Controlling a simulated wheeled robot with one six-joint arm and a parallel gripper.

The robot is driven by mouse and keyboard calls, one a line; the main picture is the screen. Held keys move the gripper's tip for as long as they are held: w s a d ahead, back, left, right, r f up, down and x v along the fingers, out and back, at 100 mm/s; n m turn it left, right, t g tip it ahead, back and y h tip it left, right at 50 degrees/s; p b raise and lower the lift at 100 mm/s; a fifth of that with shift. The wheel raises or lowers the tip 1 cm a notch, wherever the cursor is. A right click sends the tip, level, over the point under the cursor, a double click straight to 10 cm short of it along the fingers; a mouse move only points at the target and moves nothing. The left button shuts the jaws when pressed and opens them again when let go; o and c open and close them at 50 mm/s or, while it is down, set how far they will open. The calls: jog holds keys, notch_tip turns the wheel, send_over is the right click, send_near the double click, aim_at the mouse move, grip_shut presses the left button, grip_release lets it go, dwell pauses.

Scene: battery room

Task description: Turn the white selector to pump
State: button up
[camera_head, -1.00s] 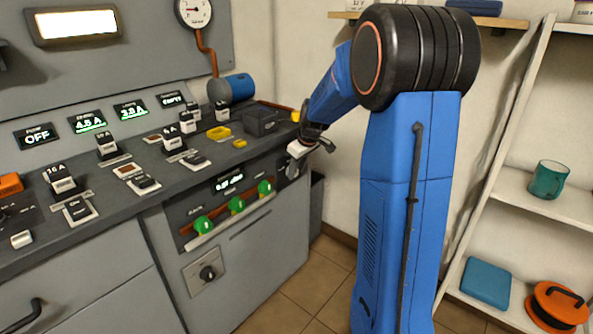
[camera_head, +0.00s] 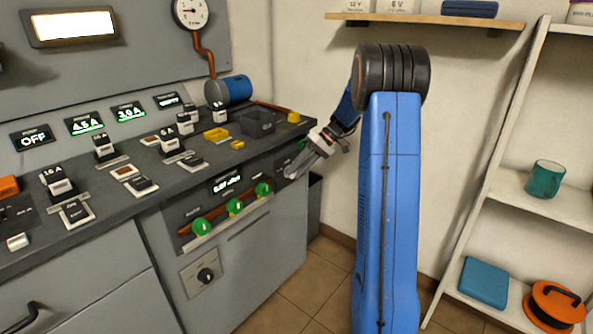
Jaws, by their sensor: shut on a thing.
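My gripper (camera_head: 301,168) is at the right end of the bench's front panel, its fingers pointing down and left against the panel. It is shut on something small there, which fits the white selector. The fingers cover most of it, so its pointer and its labels cannot be read. The dark panel plate (camera_head: 281,166) around it shows only in part beside the fingers.
Three green-handled valves (camera_head: 235,206) sit left of the gripper on the same panel. A black knob (camera_head: 206,275) is on a lower plate. A grey bin (camera_head: 258,124) stands on the bench above. Shelves (camera_head: 543,200) stand at the right. The floor between is clear.

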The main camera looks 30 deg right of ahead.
jog(key=shift+d+f+y, duration=0.1)
jog(key=shift+f+y, duration=0.05)
jog(key=shift+y, duration=0.35)
jog(key=shift+g, duration=0.3)
jog(key=o, duration=1)
jog(key=shift+o, duration=0.2)
jog(key=v, duration=1.7)
jog(key=shift+d, duration=0.35)
jog(key=shift+s+f, duration=0.1)
